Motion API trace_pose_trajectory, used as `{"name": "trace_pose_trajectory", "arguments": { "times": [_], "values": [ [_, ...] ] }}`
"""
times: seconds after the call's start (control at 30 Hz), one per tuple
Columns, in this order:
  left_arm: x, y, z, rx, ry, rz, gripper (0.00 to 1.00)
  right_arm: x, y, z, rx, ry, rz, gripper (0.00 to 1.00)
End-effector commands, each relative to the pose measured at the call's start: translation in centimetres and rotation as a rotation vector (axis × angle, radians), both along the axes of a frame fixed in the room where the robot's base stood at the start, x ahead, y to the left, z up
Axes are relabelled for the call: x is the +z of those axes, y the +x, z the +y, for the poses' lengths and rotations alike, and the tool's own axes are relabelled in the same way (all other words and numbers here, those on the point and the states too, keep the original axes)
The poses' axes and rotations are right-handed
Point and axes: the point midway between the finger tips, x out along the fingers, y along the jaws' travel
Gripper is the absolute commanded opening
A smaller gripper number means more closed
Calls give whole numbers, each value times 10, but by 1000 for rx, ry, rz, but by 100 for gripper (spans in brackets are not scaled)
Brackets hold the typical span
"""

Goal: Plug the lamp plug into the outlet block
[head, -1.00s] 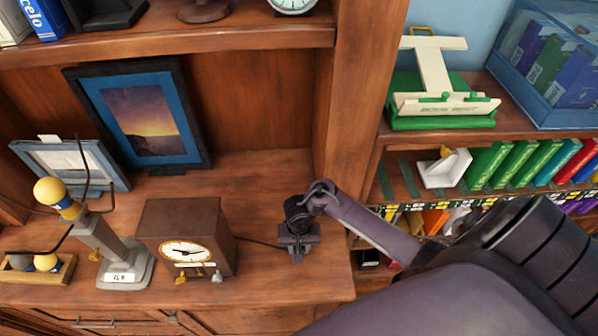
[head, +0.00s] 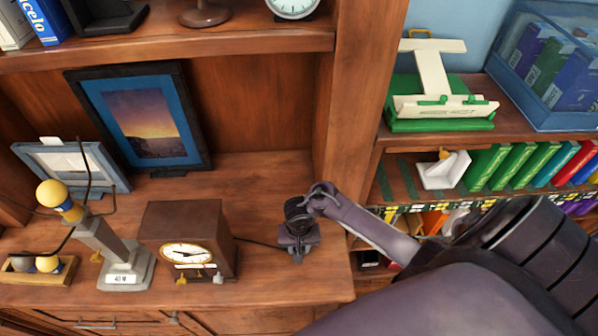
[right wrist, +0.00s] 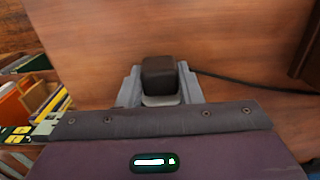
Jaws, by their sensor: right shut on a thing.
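My right gripper (head: 298,254) points down over the right part of the wooden shelf. In the right wrist view its fingers are shut on the dark, blocky lamp plug (right wrist: 159,76). A black cord (right wrist: 245,86) runs from beside the plug to the right. In the head view the cord (head: 258,243) runs left behind the clock. The lamp (head: 102,241), with a grey post and a yellow bulb, stands at the left. My wrist hides the plug in the head view. I cannot make out the outlet block in either view. My left gripper is not in view.
A wooden clock (head: 186,225) stands between the lamp and my gripper. A small tray (head: 33,277) with bulbs lies at the left, with picture frames (head: 145,122) behind. A bookcase upright (head: 358,95) rises behind my right arm. Shelf between clock and upright is mostly bare.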

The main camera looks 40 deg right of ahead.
Motion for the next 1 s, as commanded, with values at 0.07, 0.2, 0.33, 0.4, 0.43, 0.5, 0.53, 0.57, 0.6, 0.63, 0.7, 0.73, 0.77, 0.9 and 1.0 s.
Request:
{"name": "trace_pose_trajectory", "arguments": {
  "times": [0.07, 0.2, 0.33, 0.4, 0.43, 0.5, 0.53, 0.57, 0.6, 0.63, 0.7, 0.73, 0.77, 0.9, 1.0],
  "values": [
    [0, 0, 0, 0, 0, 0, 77, 0, 2, -1, -1, 1, -1, 9],
    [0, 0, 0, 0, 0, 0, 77, 0, 5, -2, -1, 1, -1, 9],
    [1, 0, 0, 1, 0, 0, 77, 0, 7, -4, -2, 0, -1, 9],
    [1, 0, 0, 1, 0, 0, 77, 0, 8, -4, -1, 0, -1, 9],
    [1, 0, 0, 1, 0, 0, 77, 0, 9, -5, -1, 0, -1, 9],
    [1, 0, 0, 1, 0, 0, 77, 0, 10, -6, -1, -1, -1, 9],
    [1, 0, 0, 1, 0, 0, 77, 0, 10, -6, -1, 0, 0, 34],
    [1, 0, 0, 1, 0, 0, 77, 0, 9, -6, -1, -1, -1, 37],
    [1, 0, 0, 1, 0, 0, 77, 0, 10, -6, -1, -1, -1, 43],
    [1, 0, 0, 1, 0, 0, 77, 0, 10, -6, -1, -1, -1, 47],
    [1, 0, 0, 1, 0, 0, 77, 0, 9, -6, -1, -1, -1, 56],
    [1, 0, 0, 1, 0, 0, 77, 0, 9, -6, -1, -1, -1, 58],
    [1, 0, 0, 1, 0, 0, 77, 0, 9, -6, -1, -1, -1, 58],
    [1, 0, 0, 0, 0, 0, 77, 0, 9, -6, -1, -1, -1, 58],
    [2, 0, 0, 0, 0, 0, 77, 2, 9, -6, -1, 1, -1, 58]
  ]
}}
